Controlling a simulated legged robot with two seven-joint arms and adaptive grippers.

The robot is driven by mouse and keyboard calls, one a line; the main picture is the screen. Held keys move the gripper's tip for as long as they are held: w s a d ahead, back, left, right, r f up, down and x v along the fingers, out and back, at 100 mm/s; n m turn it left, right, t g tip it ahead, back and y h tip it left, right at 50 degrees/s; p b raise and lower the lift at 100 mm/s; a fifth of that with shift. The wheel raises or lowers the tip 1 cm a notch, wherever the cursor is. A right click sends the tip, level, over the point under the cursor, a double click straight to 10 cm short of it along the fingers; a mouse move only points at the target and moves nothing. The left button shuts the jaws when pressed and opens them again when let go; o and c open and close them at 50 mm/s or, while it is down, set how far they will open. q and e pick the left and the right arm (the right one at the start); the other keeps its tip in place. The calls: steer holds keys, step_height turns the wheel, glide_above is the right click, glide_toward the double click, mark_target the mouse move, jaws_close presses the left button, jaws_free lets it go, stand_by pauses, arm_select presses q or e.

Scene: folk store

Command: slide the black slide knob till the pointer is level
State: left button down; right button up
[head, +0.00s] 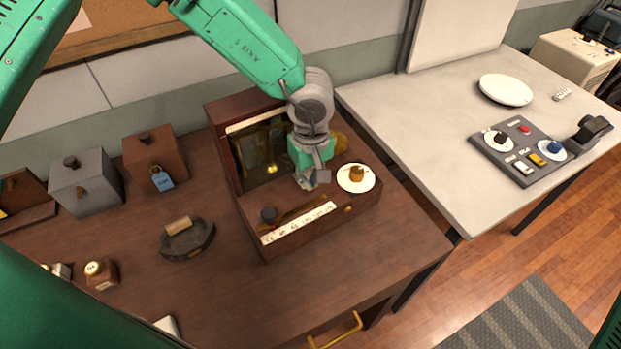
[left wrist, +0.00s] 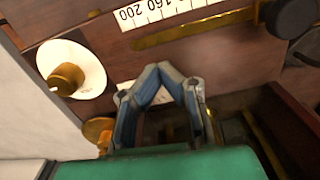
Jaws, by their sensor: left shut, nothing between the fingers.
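The black slide knob (head: 268,214) stands at the left end of a brass rail on a wooden instrument box (head: 310,232). In the left wrist view the knob (left wrist: 288,17) is at the upper right, at the end of the rail (left wrist: 195,32). A numbered white scale strip (head: 298,222) runs along the rail. Behind it, an upright panel has a dark window (head: 262,152) with brass parts; I cannot make out the pointer's tilt. My left gripper (head: 312,184) is shut and empty over the box, right of the knob and apart from it; its fingertips (left wrist: 161,68) meet.
A white dial with a brass knob (head: 356,175) is close to the right of my gripper. A dark iron-like object (head: 187,240), a grey box (head: 86,183) and a padlocked brown box (head: 155,162) stand to the left. The table front is mostly clear.

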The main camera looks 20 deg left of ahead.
arm_select(q)
steer(key=shift+w, duration=0.1)
steer(key=shift+w+d, duration=1.2)
steer(key=shift+w, duration=0.15)
steer(key=c, duration=1.1)
jaws_free()
steer(key=shift+r, duration=3.5)
steer(key=shift+s+f, duration=0.1)
